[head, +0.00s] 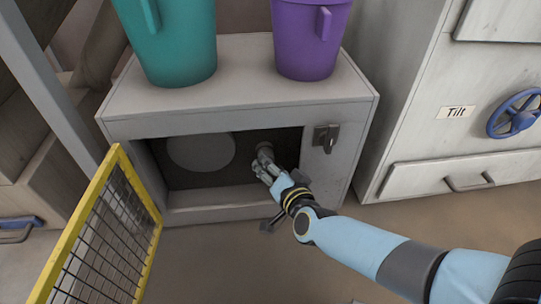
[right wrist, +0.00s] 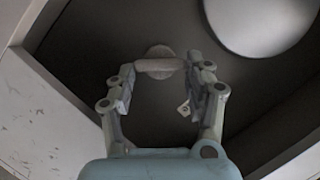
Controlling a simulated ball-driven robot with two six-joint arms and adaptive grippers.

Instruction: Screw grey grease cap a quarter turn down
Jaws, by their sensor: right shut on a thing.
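The grey grease cap (head: 264,147) sits on the back wall inside the dark opening of the low grey cabinet. In the right wrist view the cap (right wrist: 159,66) shows as a short pale bar over a small round base, between my fingertips. My right gripper (head: 264,163) reaches into the opening from the right and is shut on the cap; in the right wrist view the gripper (right wrist: 164,80) has one finger on each side of it. The cap's far side is hidden. My left gripper is not in view.
A large pale disc (head: 201,152) is left of the cap in the opening. The yellow mesh door (head: 112,228) stands open at the left. A latch (head: 326,137) is on the right frame. Teal (head: 180,45) and purple (head: 307,45) buckets stand on top. A blue handwheel (head: 515,113) is at right.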

